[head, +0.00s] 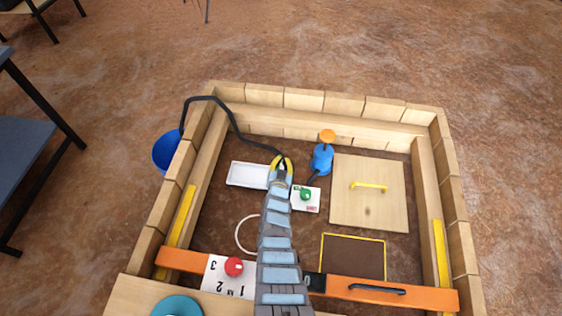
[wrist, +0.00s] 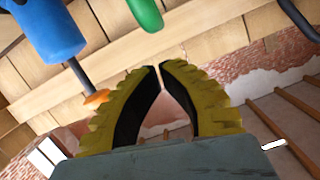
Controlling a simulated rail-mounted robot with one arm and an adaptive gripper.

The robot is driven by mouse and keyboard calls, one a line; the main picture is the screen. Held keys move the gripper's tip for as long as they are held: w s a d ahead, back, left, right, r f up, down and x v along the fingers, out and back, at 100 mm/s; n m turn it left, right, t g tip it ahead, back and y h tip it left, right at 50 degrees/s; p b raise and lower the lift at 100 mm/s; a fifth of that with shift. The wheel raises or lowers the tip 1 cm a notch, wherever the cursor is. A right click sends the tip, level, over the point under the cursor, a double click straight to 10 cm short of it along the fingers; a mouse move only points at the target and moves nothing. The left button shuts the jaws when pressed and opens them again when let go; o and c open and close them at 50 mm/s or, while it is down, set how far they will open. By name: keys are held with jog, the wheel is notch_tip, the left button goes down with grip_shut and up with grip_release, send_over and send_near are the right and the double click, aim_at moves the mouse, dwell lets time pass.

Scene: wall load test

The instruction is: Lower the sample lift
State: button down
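No part I see is clearly marked as the sample lift. My gripper (head: 281,164) is over the middle of the wooden enclosure, and its yellow fingers show large in the wrist view (wrist: 160,72). The fingertips almost meet, with nothing seen between them. Just below it in the head view is a green knob (head: 305,194) on a white plate (head: 311,206); a green part also shows in the wrist view (wrist: 147,12). Right of the gripper stands a blue device (head: 321,160) with an orange top (head: 327,136). A bent black rod (head: 231,116) passes close to the fingertips.
A blue bucket (head: 167,152) is outside the left wall. A wooden panel (head: 368,212) with a yellow handle (head: 368,187) lies right. A white tray (head: 247,174) lies left of my gripper.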

jog(key=d+r+p+v, duration=0.1)
jog(key=p+v, duration=0.7)
jog(key=v, duration=0.2)
jog(key=shift+a+r+p, duration=0.15)
jog(key=shift+a+p, duration=0.15)
jog(key=shift+a, duration=0.1)
